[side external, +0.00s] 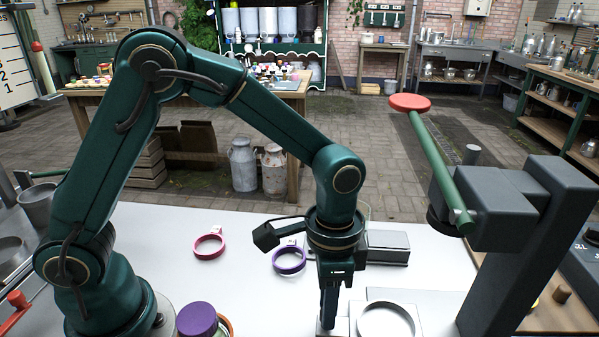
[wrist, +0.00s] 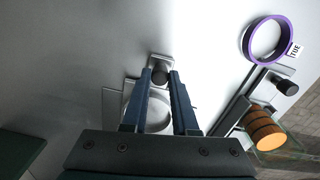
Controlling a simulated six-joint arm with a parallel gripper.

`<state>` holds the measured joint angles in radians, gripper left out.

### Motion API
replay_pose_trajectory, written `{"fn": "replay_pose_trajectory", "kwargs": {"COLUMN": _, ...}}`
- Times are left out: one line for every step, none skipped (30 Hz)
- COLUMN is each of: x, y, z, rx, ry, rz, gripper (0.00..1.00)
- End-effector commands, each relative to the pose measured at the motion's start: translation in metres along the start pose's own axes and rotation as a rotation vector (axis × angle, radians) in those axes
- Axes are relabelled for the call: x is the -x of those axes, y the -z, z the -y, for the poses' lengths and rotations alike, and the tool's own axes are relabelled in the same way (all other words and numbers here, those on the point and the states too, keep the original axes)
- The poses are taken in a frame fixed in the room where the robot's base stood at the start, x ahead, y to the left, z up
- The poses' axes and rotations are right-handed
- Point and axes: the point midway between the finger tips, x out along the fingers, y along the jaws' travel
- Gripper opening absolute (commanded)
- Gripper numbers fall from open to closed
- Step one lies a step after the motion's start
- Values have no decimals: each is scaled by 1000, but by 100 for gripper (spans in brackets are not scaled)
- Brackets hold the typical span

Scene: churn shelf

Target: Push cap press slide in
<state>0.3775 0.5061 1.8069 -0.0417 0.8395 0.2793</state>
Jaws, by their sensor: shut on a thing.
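My gripper (side external: 328,324) points down at the near edge of the slide (side external: 398,294), a pale plate with a round white seat. In the wrist view my fingers (wrist: 161,76) are closed about a small grey knob (wrist: 159,73) at the end of the slide; the seat (wrist: 155,116) shows between them. The press (side external: 487,205) stands to the right, its green lever (side external: 440,168) raised and ending in a red knob (side external: 409,102). A purple cap (side external: 197,319) tops an orange-rimmed thing at the bottom edge, near my base.
A pink ring (side external: 209,256) and a purple ring (side external: 289,272) with a tag lie on the white table (side external: 150,232). A grey box (side external: 388,258) sits behind the slide. In the wrist view an orange-brown cylinder (wrist: 265,133) is at right. Bare table lies left of the slide.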

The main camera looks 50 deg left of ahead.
Motion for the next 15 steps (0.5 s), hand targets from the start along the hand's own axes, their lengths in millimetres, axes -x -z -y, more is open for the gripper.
{"fn": "replay_pose_trajectory", "kwargs": {"x": 0, "y": 9, "z": 0, "rx": -2, "ry": 3, "rz": -7, "gripper": 0}}
{"fn": "replay_pose_trajectory", "kwargs": {"x": 0, "y": 13, "z": -1, "rx": -1, "ry": 3, "rz": -7, "gripper": 0}}
{"fn": "replay_pose_trajectory", "kwargs": {"x": 0, "y": 18, "z": -2, "rx": -2, "ry": 3, "rz": -7, "gripper": 0}}
{"fn": "replay_pose_trajectory", "kwargs": {"x": 0, "y": 22, "z": -2, "rx": -1, "ry": 3, "rz": -6, "gripper": 0}}
{"fn": "replay_pose_trajectory", "kwargs": {"x": 0, "y": 25, "z": -3, "rx": -1, "ry": 3, "rz": -8, "gripper": 0}}
{"fn": "replay_pose_trajectory", "kwargs": {"x": 0, "y": 29, "z": -4, "rx": -1, "ry": 3, "rz": -7, "gripper": 0}}
{"fn": "replay_pose_trajectory", "kwargs": {"x": 0, "y": 32, "z": -4, "rx": -1, "ry": 3, "rz": -7, "gripper": 0}}
{"fn": "replay_pose_trajectory", "kwargs": {"x": 0, "y": 34, "z": -4, "rx": -1, "ry": 3, "rz": -7, "gripper": 0}}
{"fn": "replay_pose_trajectory", "kwargs": {"x": 0, "y": 37, "z": -5, "rx": -1, "ry": 3, "rz": -7, "gripper": 0}}
{"fn": "replay_pose_trajectory", "kwargs": {"x": 0, "y": 38, "z": -5, "rx": -1, "ry": 3, "rz": -7, "gripper": 0}}
{"fn": "replay_pose_trajectory", "kwargs": {"x": 0, "y": 40, "z": -5, "rx": 0, "ry": 3, "rz": -7, "gripper": 0}}
{"fn": "replay_pose_trajectory", "kwargs": {"x": 0, "y": 41, "z": -6, "rx": 0, "ry": 3, "rz": -8, "gripper": 0}}
{"fn": "replay_pose_trajectory", "kwargs": {"x": 0, "y": 42, "z": -6, "rx": 0, "ry": 3, "rz": -8, "gripper": 0}}
{"fn": "replay_pose_trajectory", "kwargs": {"x": 0, "y": 42, "z": -6, "rx": 1, "ry": 3, "rz": -8, "gripper": 0}}
{"fn": "replay_pose_trajectory", "kwargs": {"x": 0, "y": 43, "z": -6, "rx": 1, "ry": 3, "rz": -9, "gripper": 0}}
